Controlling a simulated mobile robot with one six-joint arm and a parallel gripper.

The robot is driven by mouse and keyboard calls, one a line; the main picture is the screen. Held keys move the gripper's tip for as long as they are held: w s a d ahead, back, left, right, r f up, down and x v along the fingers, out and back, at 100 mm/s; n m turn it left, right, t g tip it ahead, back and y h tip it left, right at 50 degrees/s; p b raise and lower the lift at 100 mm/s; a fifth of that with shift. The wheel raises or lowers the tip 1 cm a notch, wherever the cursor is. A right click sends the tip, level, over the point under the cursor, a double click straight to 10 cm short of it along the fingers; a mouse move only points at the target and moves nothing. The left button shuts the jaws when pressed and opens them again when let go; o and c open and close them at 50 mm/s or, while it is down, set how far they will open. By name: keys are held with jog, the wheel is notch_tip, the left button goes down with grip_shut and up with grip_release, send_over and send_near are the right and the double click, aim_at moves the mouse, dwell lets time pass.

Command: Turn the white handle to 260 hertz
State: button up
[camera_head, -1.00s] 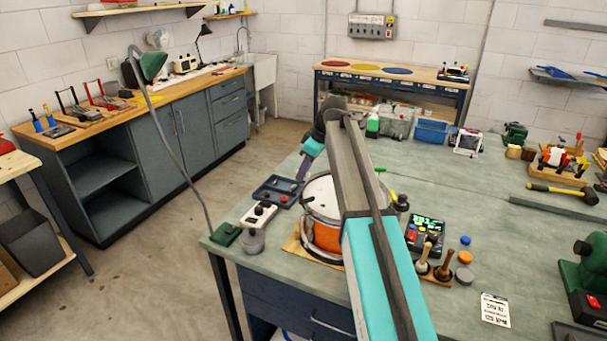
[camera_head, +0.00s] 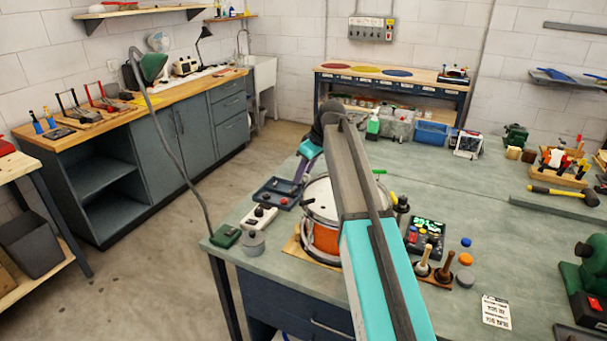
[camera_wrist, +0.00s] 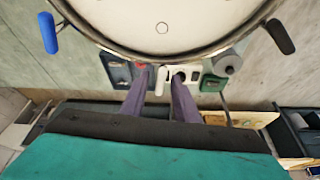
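The orange drum (camera_head: 322,238) with a pale head stands on the bench, partly hidden behind my arm in the head view. In the wrist view the drum's pale head (camera_wrist: 160,22) fills the top, with a blue handle (camera_wrist: 47,33) at left and a black handle (camera_wrist: 280,36) at right on its rim. The white handle (camera_wrist: 162,80) sticks out below the near rim. My gripper (camera_wrist: 160,86) has its two purple fingers apart, one on each side of the white handle; I cannot see contact. A tuner-like box with a green display (camera_head: 428,228) stands right of the drum, its reading too small to read.
A blue-grey tray (camera_head: 277,192), a white box with knobs (camera_head: 259,215) and a grey weight-like object (camera_head: 252,243) lie left of the drum. Wooden-handled tools (camera_head: 434,266) and several coloured caps stand right of it.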

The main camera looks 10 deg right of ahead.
jog(key=shift+r, duration=0.1)
jog(key=b+v, duration=0.3)
jog(key=v, duration=1)
jog(key=shift+r, duration=0.25)
jog(key=shift+s+d, duration=0.15)
